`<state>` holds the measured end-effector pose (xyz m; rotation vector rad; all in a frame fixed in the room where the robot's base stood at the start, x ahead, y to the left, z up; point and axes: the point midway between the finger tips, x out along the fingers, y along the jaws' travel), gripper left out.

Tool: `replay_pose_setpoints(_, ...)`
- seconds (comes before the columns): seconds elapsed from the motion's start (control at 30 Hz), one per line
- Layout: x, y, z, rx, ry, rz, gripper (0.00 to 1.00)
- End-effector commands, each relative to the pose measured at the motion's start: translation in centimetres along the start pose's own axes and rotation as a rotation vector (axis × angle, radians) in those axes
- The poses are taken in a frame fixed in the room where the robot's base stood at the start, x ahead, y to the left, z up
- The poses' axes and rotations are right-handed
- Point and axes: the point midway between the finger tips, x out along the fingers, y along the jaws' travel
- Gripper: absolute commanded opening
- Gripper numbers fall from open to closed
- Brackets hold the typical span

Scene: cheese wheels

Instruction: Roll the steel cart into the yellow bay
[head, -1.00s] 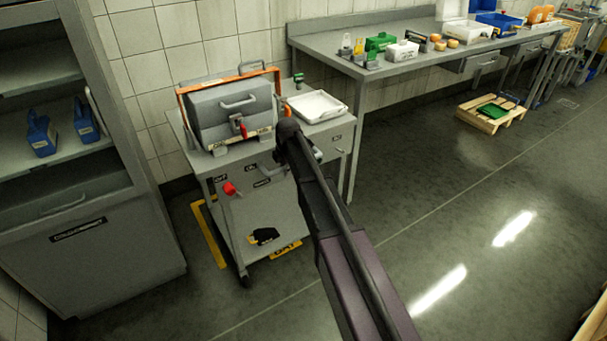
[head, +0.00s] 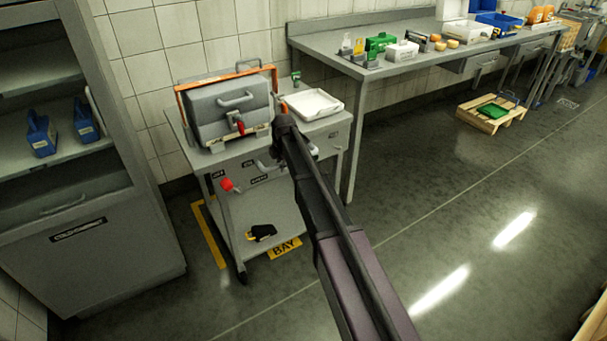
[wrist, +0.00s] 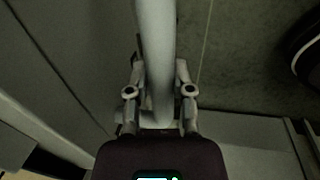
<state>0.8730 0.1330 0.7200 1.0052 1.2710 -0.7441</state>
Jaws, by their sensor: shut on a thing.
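The steel cart (head: 252,200) stands against the tiled wall in the head view, with a grey case in an orange frame and a white tray on its top. The yellow bay's floor line (head: 208,235) shows left of the cart, and its BAY plate (head: 285,249) shows at the cart's front lower edge. The cart stands over much of the bay; the bay's far side is hidden. My gripper (wrist: 160,92) is shut around a pale round bar (wrist: 155,40), the cart's handle, in the wrist view. My arm hides part of the cart's right side in the head view.
A grey cabinet (head: 95,250) with blue jugs stands at the left, close to the bay line. A long bench (head: 400,62) stands right of the cart, its leg near the cart's right side. A pallet (head: 492,117) lies farther right. The floor in front is clear.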

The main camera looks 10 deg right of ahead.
Motion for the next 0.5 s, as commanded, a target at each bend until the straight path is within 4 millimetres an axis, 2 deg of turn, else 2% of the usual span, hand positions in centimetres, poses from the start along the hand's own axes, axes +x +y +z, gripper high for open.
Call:
replay_pose_setpoints(0.23,0.0,0.1,0.1,0.0,-0.001,-0.001,0.0)
replay_pose_setpoints(0.5,0.2,1.1,0.1,0.0,-0.001,0.001,0.0)
